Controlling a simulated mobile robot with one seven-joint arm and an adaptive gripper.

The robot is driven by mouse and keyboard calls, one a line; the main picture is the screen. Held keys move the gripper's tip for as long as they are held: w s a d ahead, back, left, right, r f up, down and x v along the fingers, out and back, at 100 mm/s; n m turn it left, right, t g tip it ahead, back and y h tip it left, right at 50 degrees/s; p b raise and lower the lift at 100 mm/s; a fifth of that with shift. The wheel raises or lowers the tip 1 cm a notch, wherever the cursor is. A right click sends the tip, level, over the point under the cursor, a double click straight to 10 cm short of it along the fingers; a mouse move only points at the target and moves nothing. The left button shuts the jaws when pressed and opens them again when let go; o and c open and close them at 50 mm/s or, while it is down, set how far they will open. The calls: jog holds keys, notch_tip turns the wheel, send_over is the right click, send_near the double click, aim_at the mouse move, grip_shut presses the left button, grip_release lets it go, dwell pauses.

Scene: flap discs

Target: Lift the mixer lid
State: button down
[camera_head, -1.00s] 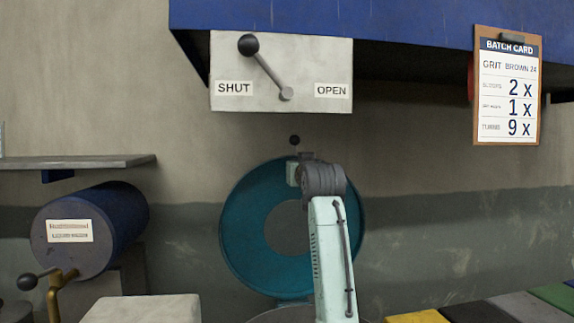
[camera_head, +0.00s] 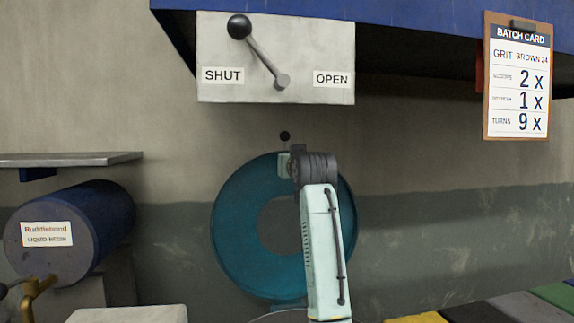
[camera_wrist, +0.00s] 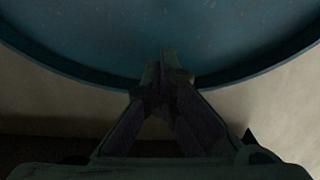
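The mixer lid (camera_head: 232,232) is a teal disc with a grey middle, standing steeply tilted with its broad face toward me. A small black ball (camera_head: 285,136) shows just above its top edge. My gripper (camera_wrist: 166,68) is at the lid's rim in the wrist view, where the teal lid (camera_wrist: 240,45) fills the top. The fingertips are close together and appear shut on the lid's edge; the exact contact is dark.
A lever box (camera_head: 330,35) marked SHUT and OPEN hangs above; its knob (camera_head: 239,27) leans to SHUT. A batch card (camera_head: 517,75) hangs at right. A blue drum (camera_head: 100,225) with a brass tap and a shelf (camera_head: 70,159) are at left. Coloured blocks (camera_head: 515,308) lie at lower right.

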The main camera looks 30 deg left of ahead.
jog(key=b+v, duration=0.4)
jog(key=v, duration=0.4)
jog(key=shift+f, duration=0.2)
jog(key=shift+d, duration=0.1)
